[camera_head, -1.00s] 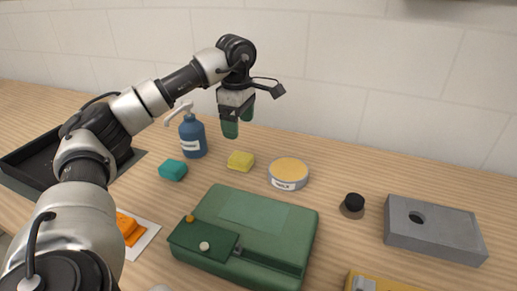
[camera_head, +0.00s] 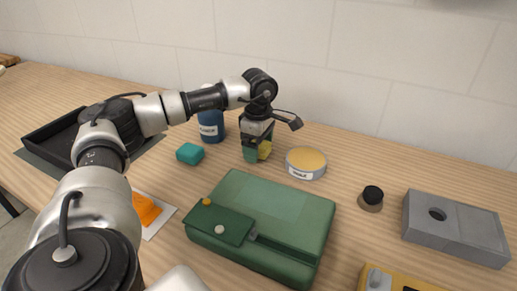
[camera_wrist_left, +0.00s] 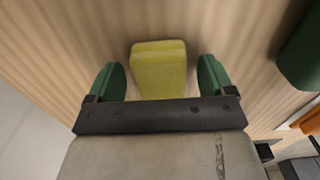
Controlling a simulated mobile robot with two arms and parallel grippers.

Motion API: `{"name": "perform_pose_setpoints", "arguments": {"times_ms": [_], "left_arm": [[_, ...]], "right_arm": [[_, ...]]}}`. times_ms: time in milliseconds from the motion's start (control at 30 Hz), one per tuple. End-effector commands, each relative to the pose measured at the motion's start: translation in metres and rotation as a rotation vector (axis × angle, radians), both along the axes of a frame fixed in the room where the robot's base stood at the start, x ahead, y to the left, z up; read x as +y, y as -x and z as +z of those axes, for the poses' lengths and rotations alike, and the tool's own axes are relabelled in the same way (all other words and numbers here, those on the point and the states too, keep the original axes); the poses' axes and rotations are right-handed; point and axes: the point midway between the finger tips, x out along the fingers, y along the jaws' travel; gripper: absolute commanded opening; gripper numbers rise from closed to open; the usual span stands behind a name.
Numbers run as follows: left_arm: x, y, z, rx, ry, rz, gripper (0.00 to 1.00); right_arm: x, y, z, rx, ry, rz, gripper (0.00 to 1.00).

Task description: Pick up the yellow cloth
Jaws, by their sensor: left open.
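The yellow cloth (camera_head: 265,150) is a small folded block on the wooden table, between the blue pump bottle and the round tin. My left gripper (camera_head: 257,150) is down at the cloth and hides part of it in the head view. In the left wrist view the cloth (camera_wrist_left: 159,70) lies between the two green fingers of the left gripper (camera_wrist_left: 159,82). The fingers are open, with a gap on each side of the cloth. My right gripper is not in view.
A labelled tin (camera_head: 306,162) is close on the right. A green case (camera_head: 285,205) lies in front. A wall (camera_head: 400,80) rises behind.

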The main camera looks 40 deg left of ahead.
Motion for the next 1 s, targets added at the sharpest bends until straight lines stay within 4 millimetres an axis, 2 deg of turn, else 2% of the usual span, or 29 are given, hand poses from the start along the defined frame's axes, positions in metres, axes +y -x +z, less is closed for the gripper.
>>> {"name": "perform_pose_setpoints", "arguments": {"times_ms": [133,400,500,767,1000], "left_arm": [[0.0,0.0,0.0,0.0,0.0,0.0,0.83],[0.0,0.0,0.0,0.0,0.0,0.0,0.42],[0.0,0.0,0.0,0.0,0.0,0.0,0.3],[0.0,0.0,0.002,-0.001,0.0,0.0,0.29],[0.0,-0.001,0.025,-0.002,0.0,-0.001,0.29]], "right_arm": [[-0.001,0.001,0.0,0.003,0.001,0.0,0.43],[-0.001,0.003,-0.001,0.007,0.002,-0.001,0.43],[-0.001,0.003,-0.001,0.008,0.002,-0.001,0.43],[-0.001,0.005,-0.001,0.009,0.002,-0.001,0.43],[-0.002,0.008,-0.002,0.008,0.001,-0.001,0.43]]}}
